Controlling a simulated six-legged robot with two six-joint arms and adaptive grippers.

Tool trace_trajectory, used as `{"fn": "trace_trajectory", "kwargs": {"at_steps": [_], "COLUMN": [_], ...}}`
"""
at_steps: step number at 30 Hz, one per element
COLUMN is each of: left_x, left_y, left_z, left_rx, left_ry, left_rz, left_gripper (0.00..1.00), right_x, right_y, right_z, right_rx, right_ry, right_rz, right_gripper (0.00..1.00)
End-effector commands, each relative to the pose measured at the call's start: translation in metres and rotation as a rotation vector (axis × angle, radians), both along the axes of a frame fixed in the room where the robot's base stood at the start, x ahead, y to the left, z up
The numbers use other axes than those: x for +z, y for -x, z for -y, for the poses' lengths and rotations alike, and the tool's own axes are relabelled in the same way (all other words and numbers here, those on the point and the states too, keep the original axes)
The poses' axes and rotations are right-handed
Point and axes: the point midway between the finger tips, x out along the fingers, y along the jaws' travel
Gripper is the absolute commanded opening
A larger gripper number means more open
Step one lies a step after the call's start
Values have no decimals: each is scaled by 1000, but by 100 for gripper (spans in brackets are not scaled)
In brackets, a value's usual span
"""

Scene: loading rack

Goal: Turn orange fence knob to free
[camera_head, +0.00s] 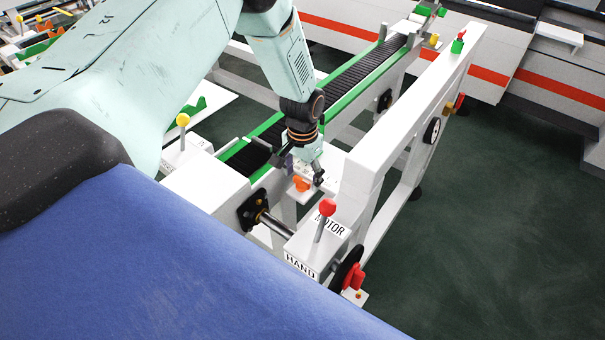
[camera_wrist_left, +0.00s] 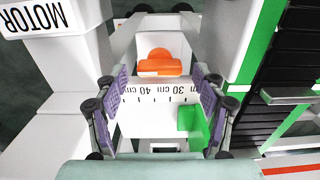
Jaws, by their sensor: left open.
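The orange fence knob (camera_wrist_left: 160,64) shows in the left wrist view, on a white block beyond a scale strip (camera_wrist_left: 155,97) marked 30 cm and 40 cm. In the head view the knob (camera_head: 302,184) shows beside my left gripper (camera_head: 305,170). In the wrist view my left gripper (camera_wrist_left: 160,105) is open, its purple pads on either side of the strip with nothing between them gripped. The knob lies just past the fingertips, roughly centred between them. Whether a finger touches anything cannot be told. My right gripper is not in view.
A red-topped lever (camera_head: 326,208) stands by the MOTOR and HAND labels. A green-edged black conveyor (camera_head: 350,82) runs behind my left gripper. A green piece (camera_wrist_left: 192,124) sits by the scale. A yellow-topped lever (camera_head: 183,122) stands left. Green floor (camera_head: 490,240) is clear at right.

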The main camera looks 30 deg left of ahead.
Motion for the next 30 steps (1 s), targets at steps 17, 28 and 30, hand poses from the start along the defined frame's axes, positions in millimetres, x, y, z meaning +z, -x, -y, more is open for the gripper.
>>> {"fn": "trace_trajectory", "kwargs": {"at_steps": [17, 28, 30], "left_x": [70, 118, 120], "left_y": [-1, 0, 0], "left_z": [0, 0, 0], "left_rx": [-1, 0, 0], "left_ry": [0, 0, 0], "left_rz": [5, 1, 0], "left_gripper": [70, 70, 70], "right_x": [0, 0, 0], "right_y": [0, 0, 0], "right_z": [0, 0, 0], "right_rx": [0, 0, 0], "right_ry": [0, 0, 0], "right_rz": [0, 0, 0], "right_gripper": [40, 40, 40]}}
